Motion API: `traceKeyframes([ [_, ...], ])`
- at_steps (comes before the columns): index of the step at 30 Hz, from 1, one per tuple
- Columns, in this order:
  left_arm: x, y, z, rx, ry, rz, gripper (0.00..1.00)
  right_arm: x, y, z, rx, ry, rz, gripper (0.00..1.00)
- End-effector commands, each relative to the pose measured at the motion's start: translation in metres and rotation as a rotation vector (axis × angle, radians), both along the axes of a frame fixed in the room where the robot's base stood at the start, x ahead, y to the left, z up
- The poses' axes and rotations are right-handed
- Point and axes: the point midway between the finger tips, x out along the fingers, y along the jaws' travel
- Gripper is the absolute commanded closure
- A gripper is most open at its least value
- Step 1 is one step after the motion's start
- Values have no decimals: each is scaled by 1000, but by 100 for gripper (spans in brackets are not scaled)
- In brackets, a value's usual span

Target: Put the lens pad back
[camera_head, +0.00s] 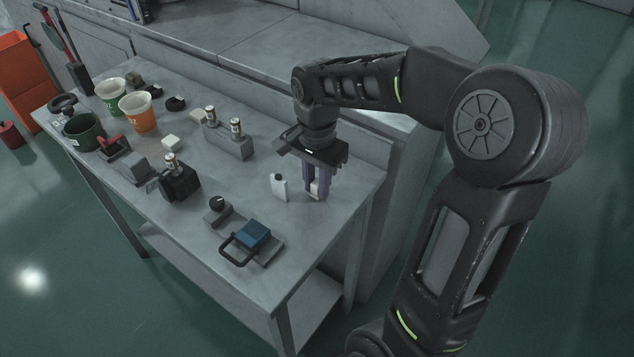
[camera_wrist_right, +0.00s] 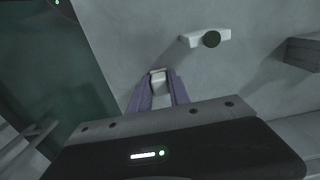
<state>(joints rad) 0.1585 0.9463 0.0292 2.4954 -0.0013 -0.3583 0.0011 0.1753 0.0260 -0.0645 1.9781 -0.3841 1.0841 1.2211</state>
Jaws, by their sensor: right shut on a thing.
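My right gripper (camera_head: 319,196) is near the right end of the table, its purple fingers pointing down at the tabletop. It is shut on a small white piece, which looks like the lens pad (camera_head: 315,188). In the right wrist view, the white lens pad (camera_wrist_right: 158,81) sits between the two fingertips. Its lower end is close to the table; I cannot tell whether it touches. My left gripper is out of view.
On the table (camera_head: 305,262) are a grey block with upright cylinders (camera_head: 228,145), a black device (camera_head: 179,184), a small knob stand (camera_head: 218,211) and a blue-topped press with a handle (camera_head: 252,236). Cups (camera_head: 139,111) and a small white block (camera_head: 171,143) lie farther left.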

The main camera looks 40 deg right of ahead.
Motion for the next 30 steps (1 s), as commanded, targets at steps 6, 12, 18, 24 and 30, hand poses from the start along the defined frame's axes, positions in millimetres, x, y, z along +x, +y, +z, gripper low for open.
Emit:
traceKeyframes([
  [6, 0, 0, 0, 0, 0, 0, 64, 0, 0, -1, -1, -1, -1, 100],
  [12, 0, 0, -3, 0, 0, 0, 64, 0, 0, -4, -1, -1, -1, 76],
  [18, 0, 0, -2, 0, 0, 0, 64, 0, 0, -4, -1, -1, -1, 59],
  [24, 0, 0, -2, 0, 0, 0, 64, 0, 0, -4, -1, -1, -1, 56],
  [30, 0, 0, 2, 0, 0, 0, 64, 0, 0, 2, -1, -1, -1, 56],
])
